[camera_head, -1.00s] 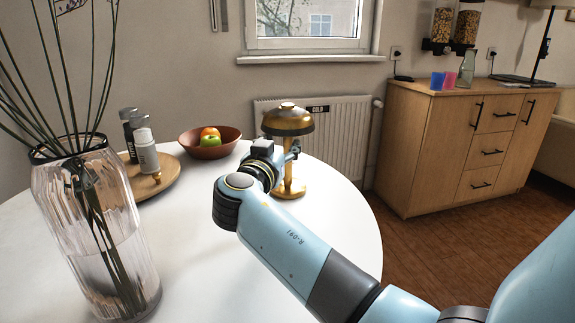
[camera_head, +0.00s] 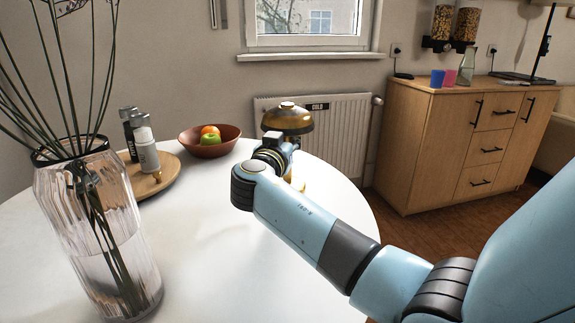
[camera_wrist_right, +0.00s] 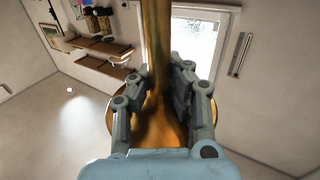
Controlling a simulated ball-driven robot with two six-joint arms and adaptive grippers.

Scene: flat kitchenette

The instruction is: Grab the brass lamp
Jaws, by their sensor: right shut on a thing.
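The brass lamp (camera_head: 288,117) stands on the round white table (camera_head: 215,230), near its far right edge. Its domed shade shows in the head view, while my right arm hides most of its stem and foot. In the right wrist view the brass stem (camera_wrist_right: 157,40) runs between the two fingers. My right gripper (camera_wrist_right: 160,85) is shut on that stem, below the shade. In the head view its fingers are mostly hidden behind my wrist. My left gripper is in neither view.
A tall glass vase (camera_head: 95,235) with stems stands at the table's left. A wooden tray (camera_head: 168,180) with bottles and a reddish bowl (camera_head: 222,147) of fruit stand behind. A radiator (camera_head: 340,140) is beyond the lamp. The middle of the table is clear.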

